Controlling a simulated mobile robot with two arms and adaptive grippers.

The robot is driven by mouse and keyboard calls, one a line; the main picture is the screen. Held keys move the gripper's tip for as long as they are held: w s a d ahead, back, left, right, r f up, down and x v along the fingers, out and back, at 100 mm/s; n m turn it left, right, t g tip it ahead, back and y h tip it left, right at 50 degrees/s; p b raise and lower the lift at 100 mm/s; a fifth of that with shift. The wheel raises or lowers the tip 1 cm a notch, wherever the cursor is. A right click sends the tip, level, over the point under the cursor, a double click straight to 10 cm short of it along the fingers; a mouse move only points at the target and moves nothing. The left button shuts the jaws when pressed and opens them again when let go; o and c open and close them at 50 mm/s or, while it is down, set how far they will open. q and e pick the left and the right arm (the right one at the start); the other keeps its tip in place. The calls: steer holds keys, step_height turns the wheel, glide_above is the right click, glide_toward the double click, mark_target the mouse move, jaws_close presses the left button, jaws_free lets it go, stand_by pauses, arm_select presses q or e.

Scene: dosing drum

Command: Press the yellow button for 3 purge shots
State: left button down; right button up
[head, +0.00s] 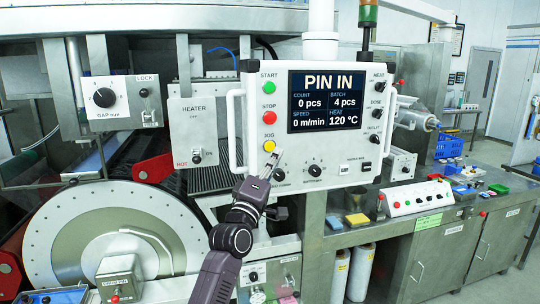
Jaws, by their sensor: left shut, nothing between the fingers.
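The yellow button (269,146) labelled JOG sits at the lower left of the white control panel (320,175), below the green START button (269,88) and the red STOP button (269,117). My left gripper (275,158) is shut and empty, its tip just below and right of the yellow button. I cannot tell whether the tip touches the panel. The panel's screen (324,101) reads PIN IN, count 0 pcs, batch 4 pcs, speed 0 m/min, heat 120 °C. My right gripper is not in view.
Knobs line the panel's right side, HEAT (380,87) among them, and a black knob (314,170) sits below the screen. A white handle (233,131) stands out at the panel's left edge. A large drum (75,225) is at lower left. A bench with a smaller control box (417,198) is at right.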

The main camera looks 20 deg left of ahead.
mark_target(270, 146)
arm_select(q)
steer(key=shift+w+a+b, duration=0.5)
steer(key=shift+w, duration=0.2)
steer(key=shift+w+a+b, duration=0.45)
steer(key=shift+w+a, duration=0.05)
steer(key=shift+w, duration=0.2)
stand_by(0.4)
steer(key=shift+w+a+b, duration=0.25)
steer(key=shift+w+b, duration=0.05)
steer(key=shift+w, duration=0.05)
